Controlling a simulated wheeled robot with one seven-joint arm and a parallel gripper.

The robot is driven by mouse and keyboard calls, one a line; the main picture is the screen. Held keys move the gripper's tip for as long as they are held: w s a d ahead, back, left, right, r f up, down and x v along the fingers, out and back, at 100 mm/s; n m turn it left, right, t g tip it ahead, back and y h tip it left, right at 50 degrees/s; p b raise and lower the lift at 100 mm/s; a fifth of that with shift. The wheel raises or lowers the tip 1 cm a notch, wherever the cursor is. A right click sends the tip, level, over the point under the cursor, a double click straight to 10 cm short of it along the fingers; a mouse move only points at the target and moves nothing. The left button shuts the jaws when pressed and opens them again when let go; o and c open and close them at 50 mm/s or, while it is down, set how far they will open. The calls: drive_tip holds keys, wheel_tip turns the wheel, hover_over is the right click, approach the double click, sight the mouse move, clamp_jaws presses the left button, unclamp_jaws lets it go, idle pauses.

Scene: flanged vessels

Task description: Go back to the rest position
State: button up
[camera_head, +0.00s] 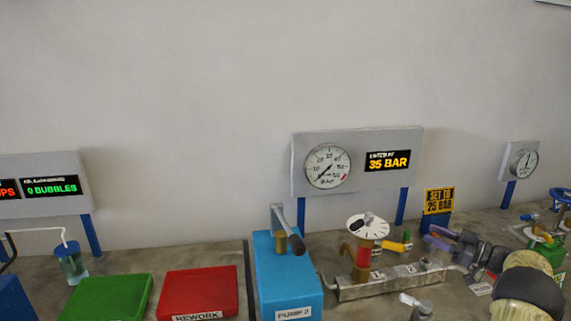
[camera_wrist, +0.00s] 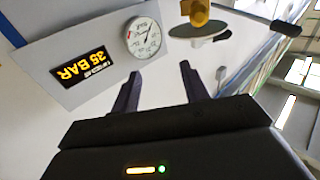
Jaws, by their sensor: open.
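My gripper (camera_head: 432,237) reaches in from the right in the camera_head view, low over the bench beside the valve manifold (camera_head: 385,285). In the camera_wrist view my gripper (camera_wrist: 158,82) has its two dark fingers apart, with nothing between them. The dial-topped valve (camera_head: 368,228) stands on the manifold left of my gripper. A yellow-handled part (camera_head: 393,246) is close to the fingertips; I cannot tell whether they touch. A 35 BAR display (camera_head: 388,161) and round gauge (camera_head: 328,166) are on the panel behind; the gauge also shows in the wrist view (camera_wrist: 143,38).
A blue PUMP 2 box (camera_head: 285,278) with a lever stands left of the manifold. Red REWORK (camera_head: 198,295) and green (camera_head: 110,298) trays lie further left. A SET TO 25 BAR sign (camera_head: 438,201) is behind my gripper. Another gauge (camera_head: 523,163) is at right.

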drive_tip(key=w+a+r+m+t+h, duration=0.5)
drive_tip(key=w+a+r+h, duration=0.1)
drive_tip(key=w+a+h, duration=0.15)
drive_tip(key=s+a+f+m+g+h, duration=0.2)
drive_tip(key=s+a+m+h, duration=0.1)
drive_tip(key=a+h, duration=0.2)
drive_tip(key=s+a+f+g+p, duration=0.1)
drive_tip(key=s+a+f+g, duration=0.2)
drive_tip(key=s+a, duration=0.3)
drive_tip(key=s+a+f+m+g+p, duration=0.1)
drive_tip(key=s+a+f+g, duration=0.2)
drive_tip(key=s, duration=1.4)
drive_tip(key=s+a+f+g+h+p, duration=0.1)
drive_tip(key=s+a+f+g, duration=0.2)
drive_tip(key=s+a+g, duration=0.4)
drive_tip(key=s+a, duration=0.2)
drive_tip(key=s, duration=0.3)
drive_tip(key=shift+f+m+p, duration=0.25)
drive_tip(key=shift+m+p, duration=0.05)
drive_tip(key=shift+p, duration=0.1)
